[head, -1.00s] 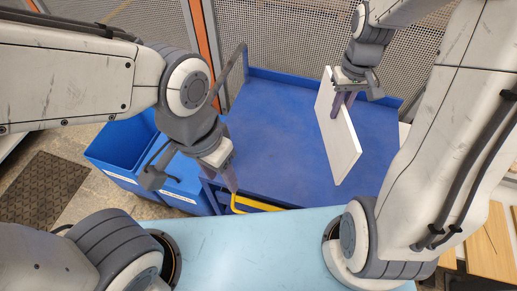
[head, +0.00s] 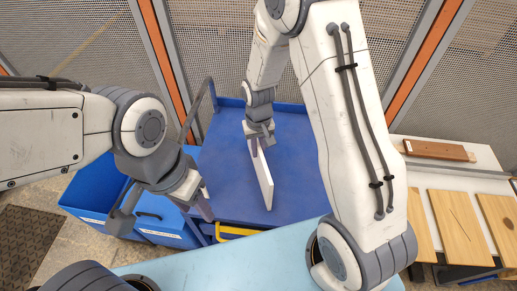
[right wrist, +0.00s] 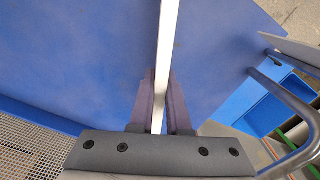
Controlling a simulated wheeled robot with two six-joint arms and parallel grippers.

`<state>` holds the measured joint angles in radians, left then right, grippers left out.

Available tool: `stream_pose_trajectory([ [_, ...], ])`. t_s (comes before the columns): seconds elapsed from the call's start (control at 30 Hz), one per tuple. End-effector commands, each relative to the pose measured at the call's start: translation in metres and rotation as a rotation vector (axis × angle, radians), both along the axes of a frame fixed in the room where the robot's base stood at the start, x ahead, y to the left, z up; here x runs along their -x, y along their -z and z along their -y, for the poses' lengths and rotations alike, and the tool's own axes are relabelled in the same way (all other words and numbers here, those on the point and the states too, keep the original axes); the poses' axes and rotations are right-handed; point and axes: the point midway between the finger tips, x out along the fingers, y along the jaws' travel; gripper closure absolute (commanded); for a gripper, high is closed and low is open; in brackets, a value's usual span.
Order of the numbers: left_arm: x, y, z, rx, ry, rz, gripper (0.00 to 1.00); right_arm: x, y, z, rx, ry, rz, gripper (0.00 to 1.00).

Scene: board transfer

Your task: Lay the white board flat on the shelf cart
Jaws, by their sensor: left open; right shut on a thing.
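The white board (head: 262,180) stands on edge over the blue shelf cart (head: 225,170) in the head view. My right gripper (head: 256,143) is shut on the white board near its far upper part. In the right wrist view the board (right wrist: 164,50) shows edge-on between the two fingers of the right gripper (right wrist: 161,100). Whether its lower edge touches the cart top cannot be told. My left gripper (head: 203,205) is at the cart's near left corner, open and empty, apart from the board.
Blue bins (head: 95,195) stand left of the cart. A side table with wooden boards (head: 460,225) and a brown board (head: 435,150) is at the right. A pale blue surface (head: 220,262) lies in front. Mesh panels (head: 220,45) close off the back.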

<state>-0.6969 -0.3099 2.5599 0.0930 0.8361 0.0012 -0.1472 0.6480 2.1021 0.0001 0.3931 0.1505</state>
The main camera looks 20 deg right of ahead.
Motion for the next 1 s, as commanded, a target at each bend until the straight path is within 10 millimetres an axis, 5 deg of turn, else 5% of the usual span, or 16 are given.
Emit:
stream_pose_trajectory([
  [0.47,0.0,0.0,0.0,0.0,0.0,0.0,0.5,-0.001,0.014,0.0,0.0,0.0,0.003,1.0],
  [0.57,0.0,-0.001,0.0,0.0,0.0,0.0,0.5,0.0,0.013,0.0,0.0,0.0,0.002,0.58],
  [0.6,0.0,-0.001,0.0,0.0,0.0,0.0,0.5,0.0,0.013,0.001,0.0,0.0,0.002,0.55],
  [1.0,0.0,-0.002,0.0,0.0,0.0,0.0,0.5,-0.001,0.006,0.0,-0.001,0.0,0.006,0.55],
])
